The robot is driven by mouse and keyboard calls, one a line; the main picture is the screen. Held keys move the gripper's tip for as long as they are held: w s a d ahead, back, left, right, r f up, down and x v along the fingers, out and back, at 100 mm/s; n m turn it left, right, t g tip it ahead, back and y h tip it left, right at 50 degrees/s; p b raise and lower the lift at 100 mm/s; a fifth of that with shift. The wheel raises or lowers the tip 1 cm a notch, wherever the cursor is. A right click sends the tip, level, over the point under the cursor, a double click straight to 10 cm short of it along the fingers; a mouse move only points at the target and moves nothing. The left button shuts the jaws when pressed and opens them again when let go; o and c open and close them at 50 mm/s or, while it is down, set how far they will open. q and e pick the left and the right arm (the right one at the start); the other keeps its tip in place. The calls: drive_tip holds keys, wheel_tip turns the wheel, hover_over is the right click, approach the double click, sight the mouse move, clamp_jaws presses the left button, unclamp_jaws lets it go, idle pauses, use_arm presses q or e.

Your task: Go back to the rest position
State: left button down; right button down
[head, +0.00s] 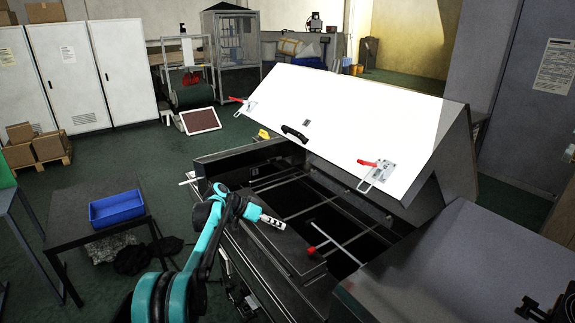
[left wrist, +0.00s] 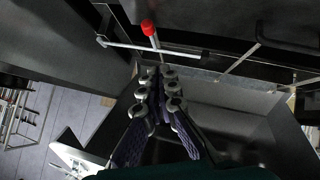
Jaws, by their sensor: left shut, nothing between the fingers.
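My left gripper (head: 272,222) is shut and empty. In the head view it hangs over the near left edge of the open dryer, with my teal arm coming up from below. In the left wrist view the fingers (left wrist: 157,90) are together, below a red-tipped rod (left wrist: 148,27) in the picture. The dryer's white lid (head: 345,115) is raised and tilted, with a black handle (head: 295,133) and two red-handled clamps. The red-tipped rod also shows inside the dryer in the head view (head: 335,240). Only a dark piece at the lower right corner may be my right arm; its gripper is not seen.
A blue bin (head: 117,208) sits on a dark table (head: 75,225) at the left. Cardboard boxes (head: 50,145) are on a pallet behind it. A grey sloped cover (head: 470,265) borders the opening on the right. Green floor (head: 180,150) is free between table and cabinets.

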use_arm(q)
drive_tip(key=s+a+r+n+t+y+b, duration=0.1)
drive_tip(key=s+a+r+n+y+b, duration=0.15)
drive_tip(key=s, duration=0.85)
drive_tip(key=s+a+r+n+t+y+b, duration=0.1)
drive_tip(key=s+a+n+y+b, duration=0.25)
drive_tip(key=s, duration=0.75)
drive_tip(key=s+a+f+n+y+b, duration=0.1)
drive_tip(key=s+a+f, duration=0.1)
drive_tip(key=s+f, duration=0.2)
drive_tip(key=s+a+f+t+y+b, duration=0.1)
drive_tip(key=s+f, duration=0.4)
drive_tip(key=s, duration=0.6)
drive_tip(key=s+a+f+n+t+y+b, duration=0.1)
drive_tip(key=s+a+f+b, duration=0.2)
drive_tip(key=s, duration=0.5)
drive_tip(key=shift+a+f+n+y, duration=0.3)
drive_tip(key=shift+f+y, duration=0.1)
drive_tip(key=shift+f, duration=0.3)
